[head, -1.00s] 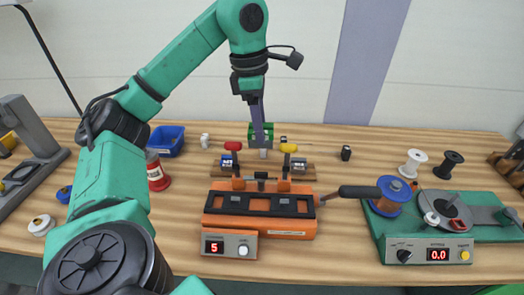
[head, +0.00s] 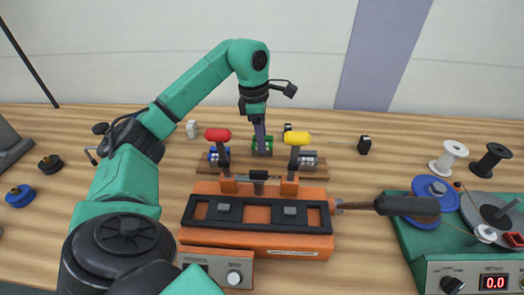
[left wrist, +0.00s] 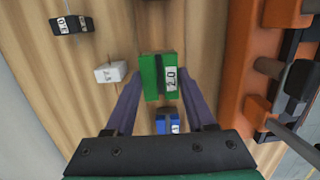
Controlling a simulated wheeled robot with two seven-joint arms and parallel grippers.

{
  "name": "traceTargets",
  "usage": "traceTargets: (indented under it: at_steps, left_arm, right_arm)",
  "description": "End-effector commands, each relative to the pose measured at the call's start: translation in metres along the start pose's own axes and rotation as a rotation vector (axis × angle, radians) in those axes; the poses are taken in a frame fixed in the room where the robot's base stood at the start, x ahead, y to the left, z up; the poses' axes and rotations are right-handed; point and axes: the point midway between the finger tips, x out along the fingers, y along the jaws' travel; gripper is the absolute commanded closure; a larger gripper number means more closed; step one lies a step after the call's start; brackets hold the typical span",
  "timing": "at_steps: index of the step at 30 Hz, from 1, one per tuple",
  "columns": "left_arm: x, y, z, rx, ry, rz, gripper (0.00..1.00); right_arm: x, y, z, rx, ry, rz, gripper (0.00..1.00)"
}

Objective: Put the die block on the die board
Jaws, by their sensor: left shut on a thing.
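My left gripper (head: 262,138) points down behind the orange bench and is shut on a green die block (head: 262,148). In the left wrist view the green block (left wrist: 150,78), labelled 2.0, sits between the two purple fingers. The wooden die board (head: 206,171) lies behind the bench. A blue die block (head: 219,154) is at its left and a grey one (head: 307,160) at its right. The green block appears between these two at the board's rear; I cannot tell whether it touches the board. My right gripper is not in view.
A white block (head: 191,129) and a black block (head: 364,145) stand on the table. White (head: 448,158) and black (head: 491,160) spools are at right.

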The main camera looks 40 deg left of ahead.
Motion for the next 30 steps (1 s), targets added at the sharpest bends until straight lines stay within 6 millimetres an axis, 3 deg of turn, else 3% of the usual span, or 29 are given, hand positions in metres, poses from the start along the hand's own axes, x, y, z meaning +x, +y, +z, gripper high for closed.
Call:
traceTargets:
  at_steps: [3, 9, 19, 20, 21, 30]
  left_arm:
    - [0.015, 0.000, -0.002, 0.001, -0.001, 0.000, 1.00]
    - [0.044, 0.000, -0.005, 0.001, -0.003, 0.002, 1.00]
    - [0.048, 0.000, -0.005, 0.001, -0.003, 0.002, 1.00]
    - [0.048, 0.000, -0.005, 0.001, -0.001, 0.001, 0.34]
    - [0.048, 0.000, -0.005, 0.001, -0.001, 0.001, 0.19]
    - [0.048, 0.000, -0.005, 0.001, -0.001, 0.001, 0.15]
  right_arm:
    - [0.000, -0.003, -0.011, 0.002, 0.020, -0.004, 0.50]
    - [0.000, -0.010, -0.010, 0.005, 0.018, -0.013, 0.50]
    - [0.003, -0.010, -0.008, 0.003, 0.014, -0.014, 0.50]
    - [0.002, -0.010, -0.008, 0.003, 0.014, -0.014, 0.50]
    - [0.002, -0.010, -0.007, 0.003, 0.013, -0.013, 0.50]
    - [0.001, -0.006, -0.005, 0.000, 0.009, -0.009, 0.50]
